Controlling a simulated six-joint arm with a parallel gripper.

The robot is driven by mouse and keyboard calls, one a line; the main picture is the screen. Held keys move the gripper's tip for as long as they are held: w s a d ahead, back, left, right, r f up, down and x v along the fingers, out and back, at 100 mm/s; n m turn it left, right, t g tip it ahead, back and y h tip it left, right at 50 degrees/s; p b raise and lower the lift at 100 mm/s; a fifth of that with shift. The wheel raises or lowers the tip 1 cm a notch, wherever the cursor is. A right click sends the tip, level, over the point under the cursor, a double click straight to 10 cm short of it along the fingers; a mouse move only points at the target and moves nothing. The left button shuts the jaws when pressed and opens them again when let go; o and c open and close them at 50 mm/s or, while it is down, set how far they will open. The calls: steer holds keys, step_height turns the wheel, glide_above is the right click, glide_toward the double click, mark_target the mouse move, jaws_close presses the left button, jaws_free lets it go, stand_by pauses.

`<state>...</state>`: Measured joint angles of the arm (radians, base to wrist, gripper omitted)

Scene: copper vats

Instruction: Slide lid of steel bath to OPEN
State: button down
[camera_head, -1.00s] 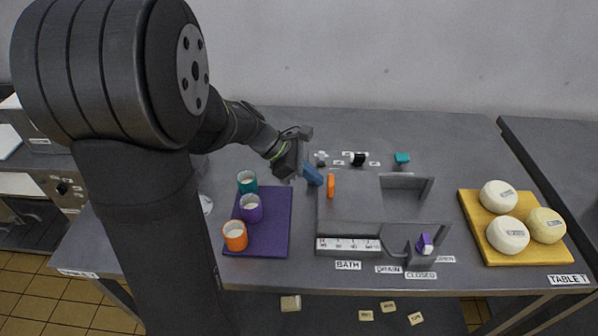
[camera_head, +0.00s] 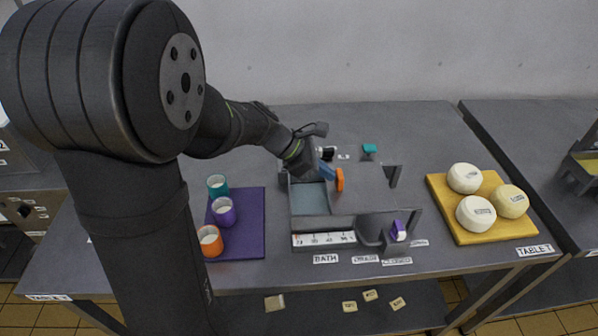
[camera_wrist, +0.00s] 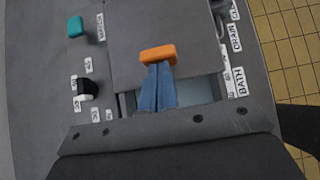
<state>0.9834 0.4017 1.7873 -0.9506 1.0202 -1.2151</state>
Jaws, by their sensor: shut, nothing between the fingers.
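The steel bath (camera_head: 325,240) is a grey box with a numbered scale on its front, mid-table in the head view. Its flat grey lid (camera_head: 366,188) covers the right part, and the pale interior (camera_head: 308,198) shows uncovered on the left. An orange handle (camera_head: 340,180) stands at the lid's left edge. My gripper (camera_head: 328,172) is shut and empty, its blue fingers at the handle's left side. In the wrist view the blue fingertips (camera_wrist: 157,68) meet the orange handle (camera_wrist: 158,54) on the lid (camera_wrist: 135,25); uncovered interior shows beside the fingers.
A purple drain lever (camera_head: 398,231) stands at the bath's front right. A purple mat (camera_head: 245,225) with three cups lies left, and a yellow board (camera_head: 455,215) with three cheeses lies right. Teal (camera_head: 369,149) and black (camera_wrist: 88,88) knobs stand behind the bath.

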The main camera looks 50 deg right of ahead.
mark_target(349, 186)
steer(key=s+d, duration=0.4)
steer(key=shift+s+d, duration=0.2)
steer(key=shift+s, duration=0.05)
steer(key=shift+r, duration=0.1)
steer(key=w+a, duration=0.3)
steer(key=w, duration=0.1)
steer(key=shift+a+r, duration=0.25)
steer(key=shift+r, duration=0.05)
steer(key=v, duration=0.9)
steer(key=shift+s, duration=0.15)
